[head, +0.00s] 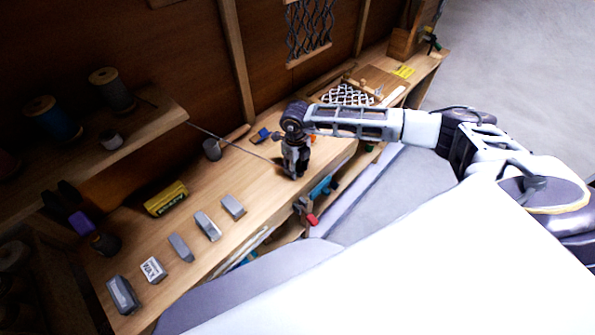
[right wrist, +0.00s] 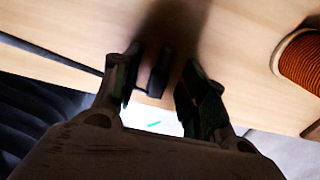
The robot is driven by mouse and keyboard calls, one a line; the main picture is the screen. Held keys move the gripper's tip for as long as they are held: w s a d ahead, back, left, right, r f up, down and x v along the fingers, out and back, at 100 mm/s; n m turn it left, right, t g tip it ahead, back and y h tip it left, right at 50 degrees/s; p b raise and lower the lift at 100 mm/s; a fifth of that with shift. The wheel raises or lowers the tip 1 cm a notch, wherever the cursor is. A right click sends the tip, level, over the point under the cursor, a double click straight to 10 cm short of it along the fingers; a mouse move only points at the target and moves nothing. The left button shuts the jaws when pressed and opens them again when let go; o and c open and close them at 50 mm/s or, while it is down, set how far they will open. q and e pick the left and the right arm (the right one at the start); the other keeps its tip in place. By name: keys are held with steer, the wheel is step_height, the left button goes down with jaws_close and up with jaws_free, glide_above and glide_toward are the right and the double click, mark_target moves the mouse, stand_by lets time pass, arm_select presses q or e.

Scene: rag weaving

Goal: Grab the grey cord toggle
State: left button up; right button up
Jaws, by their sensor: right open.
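My right gripper (head: 293,172) points down over the workbench near its front edge. In the right wrist view its two fingers (right wrist: 160,66) are apart. A small dark grey piece (right wrist: 159,80), which looks like the cord toggle, shows between the fingers with space on both sides. A thin dark cord or rod (right wrist: 50,57) runs in from the left towards that piece. In the head view the same thin line (head: 230,142) reaches the gripper, which hides the toggle there. My left gripper is out of view.
The wooden workbench (head: 130,245) carries several grey blocks (head: 207,226) and a yellow box (head: 166,198) to the left. A grey cup (head: 212,149) and a blue item (head: 261,135) stand behind. An orange wound spool (right wrist: 302,62) is close right of the gripper. A shelf (head: 150,125) overhangs at left.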

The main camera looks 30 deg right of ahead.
steer(key=shift+c, duration=0.3)
steer(key=c, duration=0.8)
steer(key=shift+r, duration=0.15)
steer(key=shift+r+b, duration=0.8)
steer(key=shift+r, duration=4.1)
